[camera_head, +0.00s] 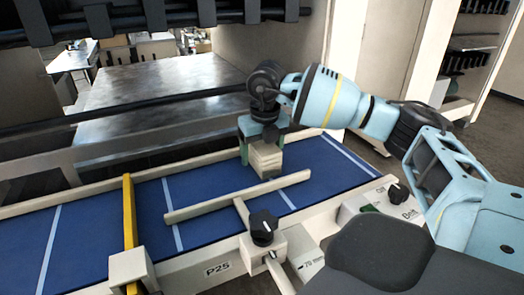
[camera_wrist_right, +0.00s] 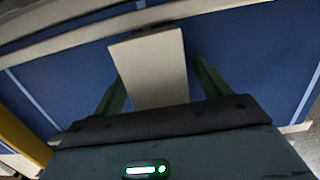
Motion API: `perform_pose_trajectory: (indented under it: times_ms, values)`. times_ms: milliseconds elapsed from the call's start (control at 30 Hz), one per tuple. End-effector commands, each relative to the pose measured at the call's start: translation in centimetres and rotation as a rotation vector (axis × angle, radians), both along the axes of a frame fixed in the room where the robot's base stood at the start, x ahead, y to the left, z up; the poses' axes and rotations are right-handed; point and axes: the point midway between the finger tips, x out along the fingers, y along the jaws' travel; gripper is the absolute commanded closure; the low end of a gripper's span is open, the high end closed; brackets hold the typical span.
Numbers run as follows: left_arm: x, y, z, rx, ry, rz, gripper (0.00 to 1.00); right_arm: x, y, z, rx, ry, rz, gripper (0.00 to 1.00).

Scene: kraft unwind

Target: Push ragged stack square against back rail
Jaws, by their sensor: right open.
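The stack (camera_head: 266,161) is a small pale tan block of layers standing on the blue belt (camera_head: 100,228). In the right wrist view its pale top (camera_wrist_right: 150,68) lies between my fingers, its far end close to the cream back rail (camera_head: 205,161); I cannot tell whether they touch. My right gripper (camera_head: 263,149) points down over the stack, green fingers open on either side of it. In the right wrist view a gap of blue belt shows between the stack and the right finger. The layers' edges are too small to judge. My left gripper is not in view.
A cream guide bar (camera_head: 205,207) lies across the belt in front of the stack, with a black knob (camera_head: 263,227) on its mount. A yellow bar (camera_head: 129,215) crosses the belt at left. A control box with a dial (camera_head: 398,192) stands at right.

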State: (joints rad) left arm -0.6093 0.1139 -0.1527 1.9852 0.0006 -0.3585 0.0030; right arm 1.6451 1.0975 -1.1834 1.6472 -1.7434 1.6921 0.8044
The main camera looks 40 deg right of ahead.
Motion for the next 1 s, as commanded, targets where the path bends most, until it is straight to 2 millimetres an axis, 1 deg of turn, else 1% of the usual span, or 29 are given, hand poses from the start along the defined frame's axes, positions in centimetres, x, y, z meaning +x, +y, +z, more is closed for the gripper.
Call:
perform_pose_trajectory:
  times_ms: [67,167,433,600,733,1000]
  values:
    - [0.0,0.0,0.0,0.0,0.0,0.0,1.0,0.0,0.0,0.1,0.0,0.0,0.0,0.24]
    - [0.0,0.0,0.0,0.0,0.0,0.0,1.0,-0.1,0.0,0.9,0.001,-0.001,0.0,0.24]
    - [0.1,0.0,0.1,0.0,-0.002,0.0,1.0,-0.5,0.2,5.2,0.001,-0.003,0.001,0.24]
    - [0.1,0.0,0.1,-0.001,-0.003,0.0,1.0,-0.8,0.3,7.1,0.001,-0.001,0.0,0.24]
    - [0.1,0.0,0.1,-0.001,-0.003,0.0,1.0,-0.9,0.3,7.7,0.001,-0.001,-0.001,0.24]
    - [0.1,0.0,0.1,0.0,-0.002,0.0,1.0,-0.9,0.3,7.8,0.0,0.0,0.0,0.24]
